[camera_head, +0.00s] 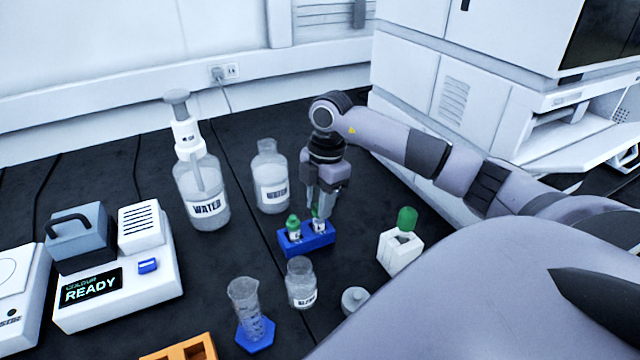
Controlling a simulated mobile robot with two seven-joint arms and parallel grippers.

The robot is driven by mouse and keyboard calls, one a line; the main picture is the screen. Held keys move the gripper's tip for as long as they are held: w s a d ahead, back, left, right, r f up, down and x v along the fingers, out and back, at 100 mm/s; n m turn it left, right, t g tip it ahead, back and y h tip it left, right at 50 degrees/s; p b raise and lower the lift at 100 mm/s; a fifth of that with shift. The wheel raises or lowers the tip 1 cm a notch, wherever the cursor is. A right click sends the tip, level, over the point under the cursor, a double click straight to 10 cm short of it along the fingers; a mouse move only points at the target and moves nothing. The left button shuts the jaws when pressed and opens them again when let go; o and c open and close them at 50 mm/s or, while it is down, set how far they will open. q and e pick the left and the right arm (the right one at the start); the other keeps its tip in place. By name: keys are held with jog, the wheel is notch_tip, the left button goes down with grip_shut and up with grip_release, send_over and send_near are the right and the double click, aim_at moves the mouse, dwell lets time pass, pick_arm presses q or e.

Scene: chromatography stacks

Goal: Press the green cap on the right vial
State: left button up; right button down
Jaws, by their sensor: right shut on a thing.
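A blue rack (307,243) stands on the dark bench and holds two small vials. The left vial (294,232) is upright and has a green cap (292,220). The right vial (319,227) stands in the rack under my right gripper (320,207). The gripper points down and its fingers are shut on the green cap (315,212) at the top of that vial. The fingers hide most of this cap, so I cannot tell how well it is seated. My left gripper is not in view.
Two water bottles (271,185) stand behind the rack. A white holder (399,252) with a green-topped item (407,218) is at right. A glass jar (301,284) and a measuring cylinder (247,305) stand in front. A device reading READY (150,290) is at left.

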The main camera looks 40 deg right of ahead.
jog(key=shift+c, duration=1.6)
grip_release()
jog(key=shift+r+p, duration=0.45)
jog(key=shift+r, duration=0.3)
jog(key=shift+r+p, duration=2.8)
jog(key=shift+p, duration=0.05)
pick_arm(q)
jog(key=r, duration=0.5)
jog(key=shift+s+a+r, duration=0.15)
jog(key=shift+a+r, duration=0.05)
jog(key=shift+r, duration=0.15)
